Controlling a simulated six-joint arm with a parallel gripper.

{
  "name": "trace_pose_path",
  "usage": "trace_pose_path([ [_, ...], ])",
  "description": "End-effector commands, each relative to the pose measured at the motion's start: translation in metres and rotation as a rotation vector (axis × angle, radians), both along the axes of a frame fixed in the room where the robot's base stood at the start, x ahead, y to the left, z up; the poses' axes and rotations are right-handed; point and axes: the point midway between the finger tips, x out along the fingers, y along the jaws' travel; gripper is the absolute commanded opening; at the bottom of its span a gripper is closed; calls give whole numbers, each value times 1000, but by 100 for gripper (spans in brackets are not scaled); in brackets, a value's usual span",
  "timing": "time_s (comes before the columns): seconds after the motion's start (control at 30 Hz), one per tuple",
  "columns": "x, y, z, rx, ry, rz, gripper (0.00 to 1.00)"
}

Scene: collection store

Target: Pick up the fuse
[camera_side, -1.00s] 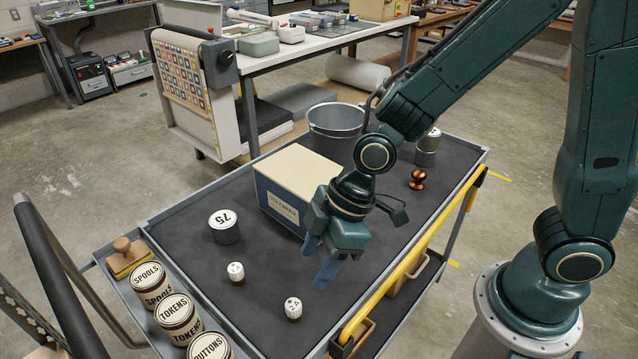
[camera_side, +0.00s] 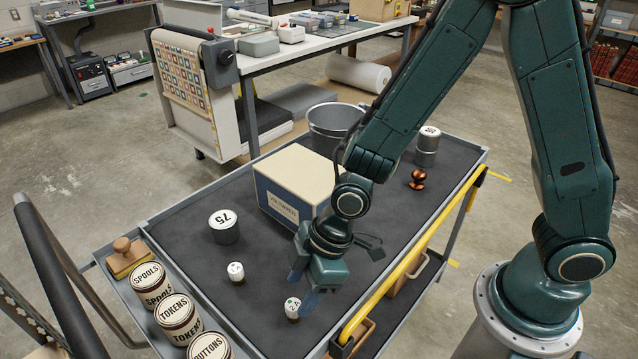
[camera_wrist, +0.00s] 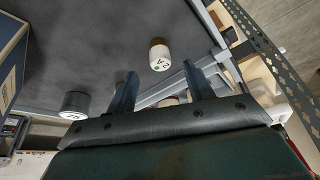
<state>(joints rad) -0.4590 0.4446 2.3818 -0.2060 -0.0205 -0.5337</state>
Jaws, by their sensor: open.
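A small white fuse (camera_side: 293,309) with a green dot and a letter stands on the dark cart top near its front edge. In the wrist view the fuse (camera_wrist: 160,62) shows "2 A" and a brownish end, ahead of the gap between the fingers. A second small white cylinder (camera_side: 236,272) stands to its left. My gripper (camera_side: 301,289) is open and empty, pointing down, with its fingertips close to the green-dot fuse and partly overlapping it in the side view. In the wrist view both fingers of my gripper (camera_wrist: 160,82) are spread apart.
A cream and blue box (camera_side: 290,185) stands behind my gripper. A grey "75" weight (camera_side: 224,228), a copper knob-shaped piece (camera_side: 417,179) and a metal bucket (camera_side: 335,125) share the cart. Labelled jars (camera_side: 175,312) line the left end. A yellow rail (camera_side: 410,262) runs along the right edge.

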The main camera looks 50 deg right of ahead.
Motion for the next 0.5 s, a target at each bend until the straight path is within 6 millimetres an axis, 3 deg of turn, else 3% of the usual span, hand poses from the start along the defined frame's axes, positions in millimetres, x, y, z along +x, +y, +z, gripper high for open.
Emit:
trace_pose_path([
  [0.27, 1, 2, -6, 0, 0, 0, 52],
  [0.5, 4, 8, -24, -1, 2, 2, 52],
])
